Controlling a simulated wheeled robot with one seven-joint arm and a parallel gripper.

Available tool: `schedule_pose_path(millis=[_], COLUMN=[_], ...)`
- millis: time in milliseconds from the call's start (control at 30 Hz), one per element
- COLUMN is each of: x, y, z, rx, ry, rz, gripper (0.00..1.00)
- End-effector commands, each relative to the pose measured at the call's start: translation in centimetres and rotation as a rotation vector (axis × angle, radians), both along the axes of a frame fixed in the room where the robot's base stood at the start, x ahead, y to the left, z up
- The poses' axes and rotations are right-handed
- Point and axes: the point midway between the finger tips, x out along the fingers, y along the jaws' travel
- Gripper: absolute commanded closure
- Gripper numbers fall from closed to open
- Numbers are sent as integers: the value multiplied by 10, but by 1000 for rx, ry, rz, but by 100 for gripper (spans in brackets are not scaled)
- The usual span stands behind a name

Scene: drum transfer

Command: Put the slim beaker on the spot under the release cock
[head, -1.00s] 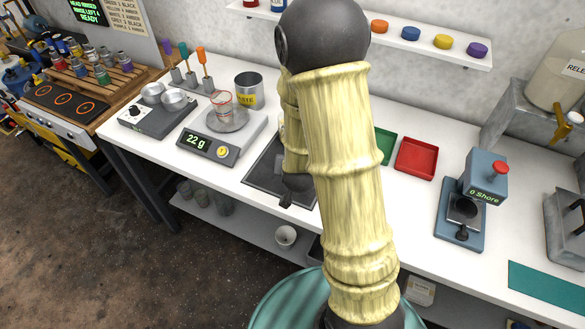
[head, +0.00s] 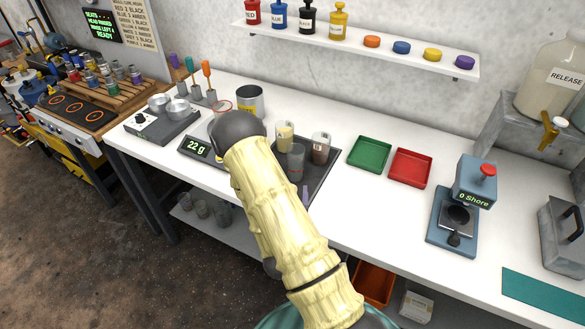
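I cannot tell for sure which vessel is the slim beaker. A clear beaker with red markings (head: 222,106) is on the scale (head: 196,147), mostly hidden behind my arm. On the dark tray (head: 322,182) stand a beaker with pale yellow contents (head: 285,137), one with dark brown contents (head: 320,149) and a greyish one (head: 295,161). The brass release cock (head: 555,131) sits low on the container labelled RELEASE (head: 557,78), at the far right. The spot under it cannot be made out. My gripper does not show; my arm reaches toward the scale.
Green (head: 369,154) and red (head: 410,168) trays lie right of the dark tray. A can (head: 249,101) is behind the scale. The white counter (head: 375,215) is clear in front of the coloured trays.

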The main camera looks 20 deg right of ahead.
Motion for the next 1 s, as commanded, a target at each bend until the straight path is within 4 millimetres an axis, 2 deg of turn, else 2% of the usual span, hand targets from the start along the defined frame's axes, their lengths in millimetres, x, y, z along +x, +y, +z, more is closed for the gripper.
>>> schedule_pose_path(millis=[333, 767, 1000], x=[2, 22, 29], y=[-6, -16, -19], z=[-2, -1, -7], rx=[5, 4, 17], ry=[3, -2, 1], rz=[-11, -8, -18], gripper=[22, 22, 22])
